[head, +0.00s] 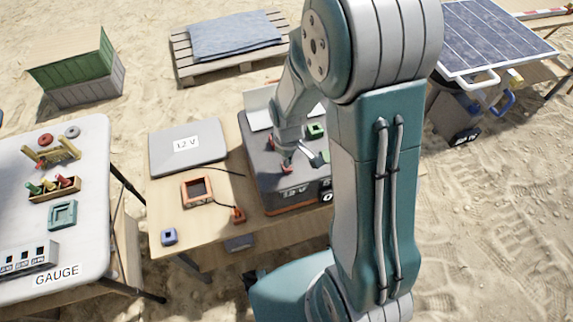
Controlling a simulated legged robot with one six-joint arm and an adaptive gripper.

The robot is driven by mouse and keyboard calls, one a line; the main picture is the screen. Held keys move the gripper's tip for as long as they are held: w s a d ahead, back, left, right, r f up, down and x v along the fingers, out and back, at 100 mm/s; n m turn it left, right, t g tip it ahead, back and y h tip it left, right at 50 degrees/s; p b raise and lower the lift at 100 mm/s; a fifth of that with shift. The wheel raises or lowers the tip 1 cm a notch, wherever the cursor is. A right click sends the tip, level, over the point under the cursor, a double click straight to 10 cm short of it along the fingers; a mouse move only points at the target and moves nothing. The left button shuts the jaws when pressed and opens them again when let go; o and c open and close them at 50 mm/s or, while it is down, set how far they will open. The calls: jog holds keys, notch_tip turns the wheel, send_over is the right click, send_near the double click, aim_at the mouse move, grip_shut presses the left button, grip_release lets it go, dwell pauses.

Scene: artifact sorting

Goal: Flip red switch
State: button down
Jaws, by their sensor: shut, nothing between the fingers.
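A dark grey box (263,178) with "12 V" on its front stands on the wooden table. Small red parts show on its top: one (286,169) near its front edge and one (270,143) farther back left. I cannot tell which is the red switch, or its position. My gripper (298,158) is shut and empty, low over the box top, close to the front red part. I cannot tell whether they touch. My arm hides the right side of the box.
A white table (85,150) with several objects stands left.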

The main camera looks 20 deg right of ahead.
jog(key=shift+f, duration=1.3)
dwell(0.8)
jog(key=shift+r, duration=3.5)
jog(key=shift+r, duration=0.1)
jog(key=s+r+m+t, duration=0.2)
jog(key=s+r+m, duration=0.1)
jog(key=s+r, duration=0.4)
jog(key=s+r+m+t, duration=0.3)
jog(key=s+r, duration=0.4)
jog(key=r, duration=0.7)
jog(key=shift+r+t, duration=0.25)
jog(key=shift+t, duration=0.05)
